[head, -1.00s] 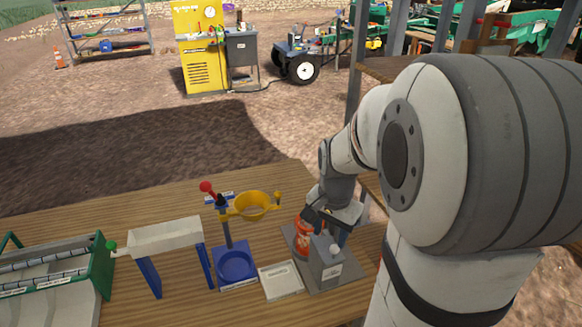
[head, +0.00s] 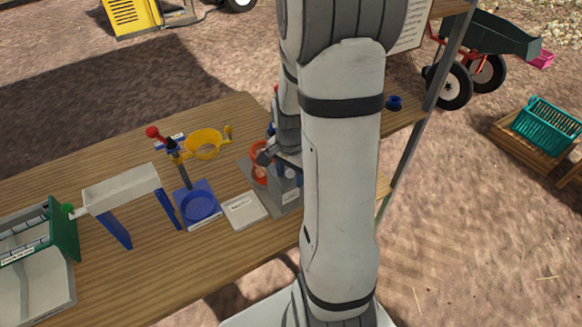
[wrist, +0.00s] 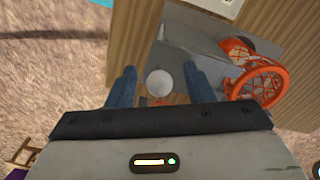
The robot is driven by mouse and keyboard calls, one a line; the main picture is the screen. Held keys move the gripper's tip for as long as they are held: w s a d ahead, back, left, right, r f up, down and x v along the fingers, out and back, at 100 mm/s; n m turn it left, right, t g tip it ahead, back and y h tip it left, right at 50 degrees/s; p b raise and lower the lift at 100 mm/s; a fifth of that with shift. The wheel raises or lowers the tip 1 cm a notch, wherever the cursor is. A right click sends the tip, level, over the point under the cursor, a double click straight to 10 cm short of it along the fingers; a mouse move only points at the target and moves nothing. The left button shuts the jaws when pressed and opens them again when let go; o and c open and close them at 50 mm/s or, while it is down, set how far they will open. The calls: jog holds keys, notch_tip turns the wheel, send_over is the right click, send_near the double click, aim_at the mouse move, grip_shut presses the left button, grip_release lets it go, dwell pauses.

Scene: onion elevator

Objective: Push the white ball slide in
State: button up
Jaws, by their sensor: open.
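The white ball (wrist: 159,82) shows in the wrist view, at the near face of a grey box-like fixture (wrist: 190,48). My gripper (wrist: 160,80) is open, with one blue finger on each side of the ball. I cannot tell whether either finger touches it. In the head view my gripper (head: 284,160) is over the grey fixture's base plate (head: 284,205), partly hidden behind my arm. The ball is hidden in the head view.
An orange lattice part (wrist: 258,84) sits right of the ball. On the wooden table (head: 130,270) stand a blue stand with yellow ring (head: 204,144), a white tray (head: 243,211), a grey chute on blue legs (head: 122,190) and a green-sided bin (head: 63,235).

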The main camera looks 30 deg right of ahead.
grip_shut()
jog(key=shift+w+a, duration=0.1)
jog(key=shift+w, duration=2.45)
jog(key=shift+r, duration=0.1)
jog(key=shift+o, duration=0.2)
grip_release()
jog(key=shift+r+p, duration=1.9)
jog(key=shift+r, duration=1.05)
